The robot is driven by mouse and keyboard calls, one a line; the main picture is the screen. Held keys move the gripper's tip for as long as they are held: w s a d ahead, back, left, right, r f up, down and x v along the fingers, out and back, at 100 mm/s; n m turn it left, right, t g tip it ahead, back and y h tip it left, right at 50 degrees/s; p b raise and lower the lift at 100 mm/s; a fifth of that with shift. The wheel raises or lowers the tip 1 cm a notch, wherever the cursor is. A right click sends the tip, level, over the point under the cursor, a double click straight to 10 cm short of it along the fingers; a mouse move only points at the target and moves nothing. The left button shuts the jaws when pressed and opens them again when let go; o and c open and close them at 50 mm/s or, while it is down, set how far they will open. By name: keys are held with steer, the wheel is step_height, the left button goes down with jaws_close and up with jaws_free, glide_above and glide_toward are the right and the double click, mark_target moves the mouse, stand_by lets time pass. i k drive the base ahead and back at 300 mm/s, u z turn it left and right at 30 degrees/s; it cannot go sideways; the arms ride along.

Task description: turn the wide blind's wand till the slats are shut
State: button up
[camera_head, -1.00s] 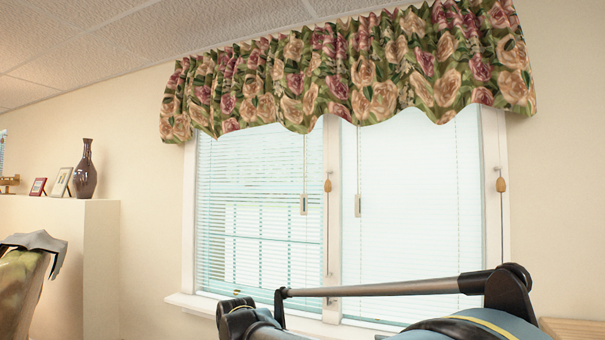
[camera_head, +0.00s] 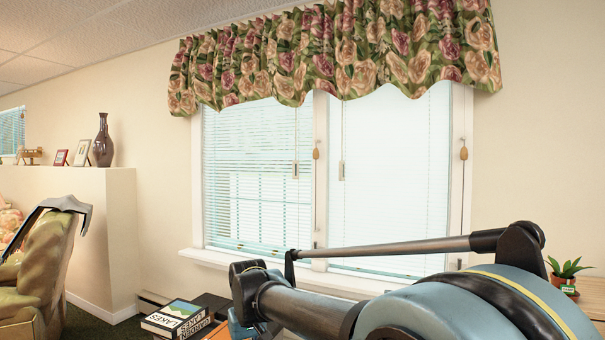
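Two blinds hang side by side in the white-framed window. The left blind (camera_head: 255,185) has open slats, with window bars showing through. The right blind (camera_head: 390,185) looks evenly pale, its slats apparently shut. I cannot tell for sure which is the wide one. The left blind's thin wand (camera_head: 295,170) hangs near its right edge, with a grey end. The right blind's wand (camera_head: 341,171) hangs near its left edge. My arm crosses the lower right foreground, below and in front of the window. My gripper is not in view, and nothing is seen touching either wand.
Pull cords with wooden tassels (camera_head: 316,153) (camera_head: 463,153) hang beside the blinds. A floral valance (camera_head: 335,55) covers their tops. The sill (camera_head: 215,258) juts out below. Books (camera_head: 172,318) lie low left, beside a green chair (camera_head: 40,275). A potted plant (camera_head: 568,270) stands right.

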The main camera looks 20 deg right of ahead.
mark_target(295, 164)
steer(key=z, duration=0.05)
steer(key=k, duration=0.45)
steer(key=u, duration=0.6)
steer(key=i, duration=1.1)
steer(key=z, duration=0.4)
steer(key=i, duration=0.9)
steer(key=z, duration=0.55)
